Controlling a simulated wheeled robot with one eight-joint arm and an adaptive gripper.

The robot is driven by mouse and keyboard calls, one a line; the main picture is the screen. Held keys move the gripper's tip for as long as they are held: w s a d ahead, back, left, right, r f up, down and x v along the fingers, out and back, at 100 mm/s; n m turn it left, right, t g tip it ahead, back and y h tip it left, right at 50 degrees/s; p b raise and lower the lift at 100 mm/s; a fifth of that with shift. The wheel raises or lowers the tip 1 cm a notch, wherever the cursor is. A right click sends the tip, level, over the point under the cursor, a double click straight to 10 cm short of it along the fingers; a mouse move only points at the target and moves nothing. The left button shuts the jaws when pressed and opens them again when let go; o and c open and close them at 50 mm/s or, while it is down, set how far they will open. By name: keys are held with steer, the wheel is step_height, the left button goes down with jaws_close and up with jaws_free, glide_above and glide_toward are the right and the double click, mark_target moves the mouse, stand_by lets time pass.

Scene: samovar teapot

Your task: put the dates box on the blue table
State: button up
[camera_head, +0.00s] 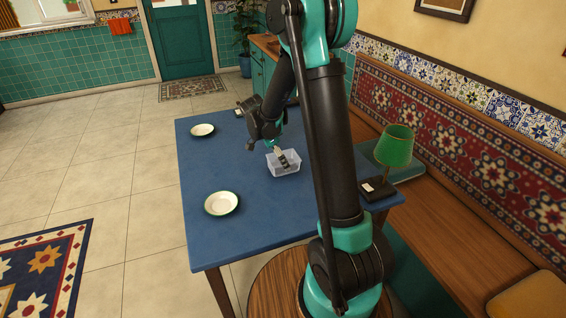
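A small clear plastic box (290,170), which looks like the dates box, is over the middle of the blue table (260,215). It appears upright and on or just above the tabletop; I cannot tell which. The box's contents are not clear.
White plates with green rims lie on the table's left side, one near (221,203) and one far (202,130). A green lamp (395,146) and a dark flat box (374,190) are at the right, by the bench (460,240).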

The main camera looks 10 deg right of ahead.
steer(key=v, duration=0.9)
steer(key=shift+r, duration=0.35)
steer(key=shift+s+r, duration=0.1)
steer(key=shift+s, duration=0.1)
steer(key=s+d+f+n+t+y, duration=0.1)
steer(key=s+d+n, duration=0.1)
steer(key=s+n, duration=0.3)
steer(key=s+d+f+n+t+y, duration=0.1)
steer(key=s+n, duration=0.4)
steer(key=s, duration=0.5)
steer(key=s+d+f+n+t+y, duration=0.1)
steer(key=s+d+f+n+y, duration=0.1)
steer(key=s+d+n, duration=0.3)
steer(key=shift+s+d+f, duration=0.1)
steer(key=shift+s+f, duration=0.25)
steer(key=shift+s, duration=0.35)
steer(key=shift+s+d+f, duration=0.1)
steer(key=shift+s+f, duration=0.2)
steer(key=shift+s, duration=0.4)
steer(key=shift+s+f+n, duration=0.25)
steer(key=shift+s+n, duration=0.15)
steer(key=shift+s, duration=0.1)
